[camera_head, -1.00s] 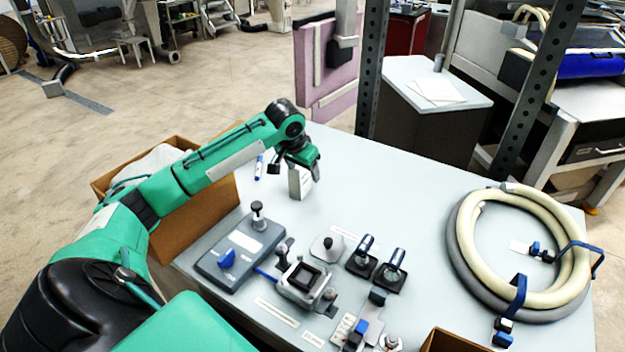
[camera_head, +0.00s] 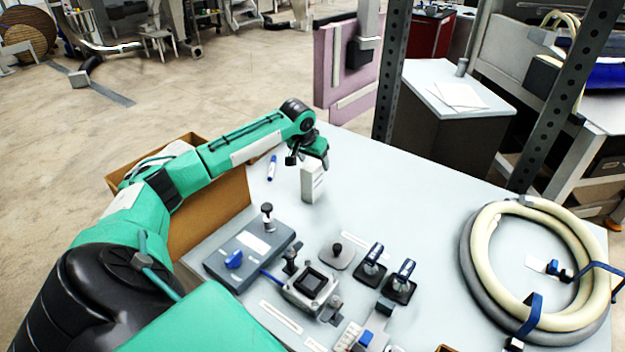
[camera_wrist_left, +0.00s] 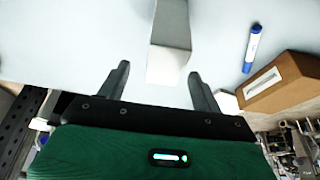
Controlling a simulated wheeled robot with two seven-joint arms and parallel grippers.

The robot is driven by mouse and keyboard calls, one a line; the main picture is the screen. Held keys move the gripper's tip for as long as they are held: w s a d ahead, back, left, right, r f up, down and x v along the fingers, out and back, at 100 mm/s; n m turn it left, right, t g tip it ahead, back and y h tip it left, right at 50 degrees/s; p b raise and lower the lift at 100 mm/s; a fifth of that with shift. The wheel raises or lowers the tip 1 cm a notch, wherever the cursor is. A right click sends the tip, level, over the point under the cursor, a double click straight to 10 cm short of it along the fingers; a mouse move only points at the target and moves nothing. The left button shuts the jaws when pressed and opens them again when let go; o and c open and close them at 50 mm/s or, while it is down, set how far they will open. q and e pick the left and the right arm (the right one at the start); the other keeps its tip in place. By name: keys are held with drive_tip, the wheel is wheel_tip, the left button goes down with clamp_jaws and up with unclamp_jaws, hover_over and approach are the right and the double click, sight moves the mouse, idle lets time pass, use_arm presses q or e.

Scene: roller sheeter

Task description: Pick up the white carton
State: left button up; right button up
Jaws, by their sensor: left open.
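The white carton (camera_head: 312,184) stands upright near the far left edge of the table. My left gripper (camera_head: 314,158) is just above the carton's top and covers part of it in the head view. No finger contact can be made out. My right gripper is out of view.
A blue marker (camera_head: 272,168) lies left of the carton. An open cardboard box (camera_head: 215,205) stands by the table's left edge. A grey device (camera_head: 248,250) and several small fixtures occupy the front. A coiled hose (camera_head: 475,270) lies at right. The table between hose and carton is clear.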

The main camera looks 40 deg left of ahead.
sight(313, 163)
use_arm(q)
drive_tip(key=f, duration=0.1)
drive_tip(key=f+p, duration=0.1)
drive_tip(key=f, duration=0.1)
drive_tip(key=shift+w+a+f+p, duration=0.25)
drive_tip(key=shift+w+a+p, duration=0.05)
drive_tip(key=shift+p, duration=0.05)
drive_tip(key=shift+w+f, duration=0.2)
drive_tip(key=shift+f, duration=0.3)
drive_tip(key=c, duration=1.2)
drive_tip(key=shift+o, duration=0.2)
drive_tip(key=shift+r, duration=0.1)
drive_tip(key=shift+r, duration=0.55)
wheel_tip(313, 163, up, 19)
drive_tip(key=b, duration=0.5)
drive_tip(key=shift+s+f, duration=0.1)
drive_tip(key=shift+f, duration=0.1)
